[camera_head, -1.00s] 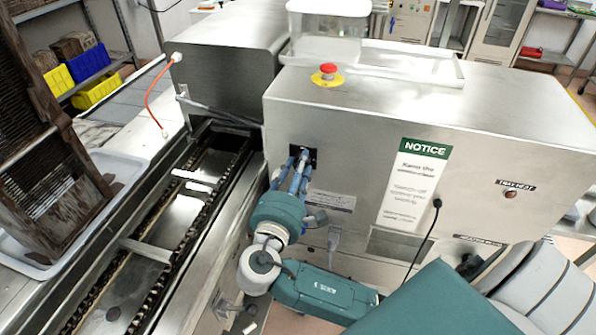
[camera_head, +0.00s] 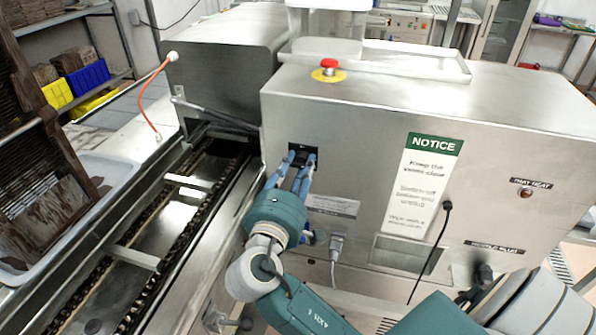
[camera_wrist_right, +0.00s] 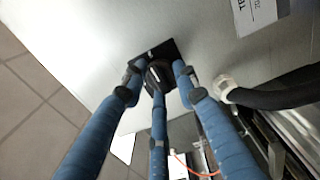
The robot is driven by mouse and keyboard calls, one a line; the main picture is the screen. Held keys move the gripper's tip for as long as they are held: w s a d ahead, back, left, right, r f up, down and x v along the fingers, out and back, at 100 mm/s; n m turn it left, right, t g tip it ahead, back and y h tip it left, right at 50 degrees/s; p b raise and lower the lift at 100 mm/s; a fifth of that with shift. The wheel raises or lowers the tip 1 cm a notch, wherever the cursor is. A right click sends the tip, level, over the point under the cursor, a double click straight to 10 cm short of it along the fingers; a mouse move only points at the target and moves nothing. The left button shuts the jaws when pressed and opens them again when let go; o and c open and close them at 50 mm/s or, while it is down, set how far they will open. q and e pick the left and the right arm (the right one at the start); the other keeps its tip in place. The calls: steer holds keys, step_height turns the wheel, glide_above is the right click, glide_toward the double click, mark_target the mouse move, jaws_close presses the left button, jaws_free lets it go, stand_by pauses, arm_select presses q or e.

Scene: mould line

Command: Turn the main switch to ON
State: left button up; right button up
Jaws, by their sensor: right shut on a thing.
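The main switch is a black square plate (camera_head: 301,150) on the front of the steel machine, near its left edge. In the right wrist view its round dark knob (camera_wrist_right: 158,74) sits between the blue fingers. My right gripper (camera_head: 300,163) is at the switch and shut on the knob, its fingers around it. The fingers hide much of the knob, and its pointing direction and any ON mark cannot be read. My left gripper is not in view.
A red emergency button (camera_head: 328,66) on a yellow base tops the machine. A chain conveyor (camera_head: 165,235) runs along the left. A grey plug with cable (camera_head: 336,245) is below the switch, and a black cable (camera_head: 436,240) hangs right of the notice (camera_head: 425,185).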

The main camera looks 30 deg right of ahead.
steer(key=shift+s+f, duration=0.1)
steer(key=shift+f, duration=0.1)
stand_by(0.3)
steer(key=o, duration=1)
steer(key=shift+o, duration=0.7)
steer(key=shift+s+d+r, duration=0.1)
steer(key=shift+d, duration=0.05)
steer(key=shift+s+a, duration=0.15)
steer(key=shift+a, duration=0.2)
steer(key=v, duration=1.1)
steer(key=shift+s, duration=0.15)
